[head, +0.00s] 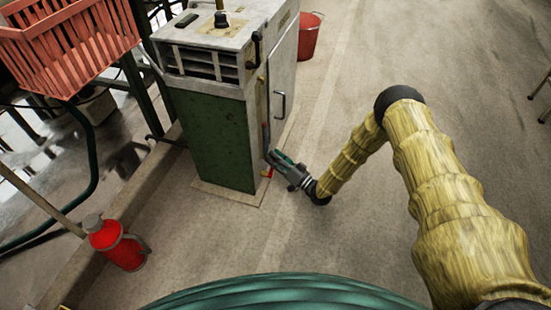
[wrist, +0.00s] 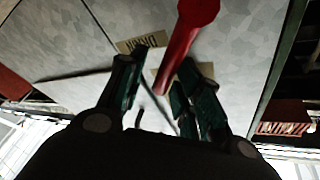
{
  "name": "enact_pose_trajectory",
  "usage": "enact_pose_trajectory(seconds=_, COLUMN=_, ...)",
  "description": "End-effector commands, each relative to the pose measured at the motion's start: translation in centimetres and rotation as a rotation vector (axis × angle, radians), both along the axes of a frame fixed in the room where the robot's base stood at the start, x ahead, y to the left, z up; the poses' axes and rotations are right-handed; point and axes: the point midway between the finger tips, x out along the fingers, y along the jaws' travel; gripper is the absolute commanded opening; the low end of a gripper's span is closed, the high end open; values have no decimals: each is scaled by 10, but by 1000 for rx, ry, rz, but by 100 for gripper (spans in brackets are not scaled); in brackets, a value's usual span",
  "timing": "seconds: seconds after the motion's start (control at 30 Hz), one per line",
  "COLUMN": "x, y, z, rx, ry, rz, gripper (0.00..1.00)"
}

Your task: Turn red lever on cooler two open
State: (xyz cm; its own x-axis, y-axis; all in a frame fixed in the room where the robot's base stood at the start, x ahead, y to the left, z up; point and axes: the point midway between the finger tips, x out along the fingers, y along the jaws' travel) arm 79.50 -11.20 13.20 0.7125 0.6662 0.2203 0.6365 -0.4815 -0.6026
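A red lever (wrist: 190,40) shows large in the wrist view, running from a round hub at the top down toward my fingers. Its lower end lies in the gap between the fingertips, closer to the right finger. My gripper (wrist: 158,78) is open; I cannot tell whether a finger touches the lever. In the head view my gripper (head: 275,160) is low beside the right face of a green and grey cooler cabinet (head: 215,135). A small bit of the red lever (head: 267,172) shows just below the fingers; the rest is hidden. No cooler number is readable.
A label (wrist: 140,42) is on the panel by the lever. The cabinet has a door handle (head: 281,105). A red bucket (head: 309,36) stands behind it. A red extinguisher-like canister (head: 118,243) and an orange basket (head: 70,45) are left. Floor to the right is clear.

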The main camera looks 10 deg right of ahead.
Motion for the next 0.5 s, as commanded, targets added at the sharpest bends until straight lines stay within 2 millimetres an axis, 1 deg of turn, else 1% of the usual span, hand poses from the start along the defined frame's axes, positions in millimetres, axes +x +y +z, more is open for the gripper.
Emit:
enact_pose_trajectory(seconds=0.13, x=1, y=1, z=2, rx=2, ry=-3, rz=1, gripper=35)
enact_pose_trajectory(seconds=0.27, x=-3, y=-3, z=0, rx=2, ry=-2, rz=0, gripper=35)
enact_pose_trajectory(seconds=0.37, x=-10, y=-9, z=-2, rx=1, ry=-1, rz=0, gripper=35)
enact_pose_trajectory(seconds=0.5, x=-24, y=-22, z=-7, rx=0, ry=0, rz=0, gripper=35)
